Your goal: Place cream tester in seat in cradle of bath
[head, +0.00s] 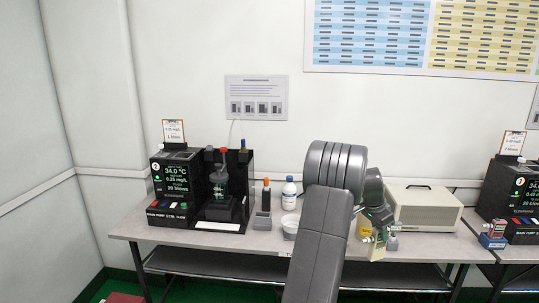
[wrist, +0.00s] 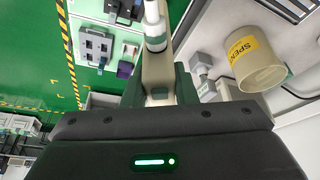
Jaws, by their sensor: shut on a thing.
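My gripper (wrist: 160,92) is shut on the cream tester (wrist: 156,70), whose cream body runs up between the fingers to a white end piece. In the head view the cream tester (head: 376,250) hangs from my gripper (head: 378,238) near the front edge of the bench, right of my arm. A black bath (head: 173,190) with a lit display stands at the bench's left end, beside a black stand (head: 240,170). A second black bath (head: 514,190) stands at the far right. I cannot make out the seat clearly.
An orange-topped marker (head: 266,196) in a grey holder, a white bottle (head: 289,194) and a white bowl (head: 290,224) stand left of my arm. A cream case (head: 424,208) stands behind my gripper. A yellow-labelled cream cup (wrist: 262,72) is right of my gripper in the wrist view.

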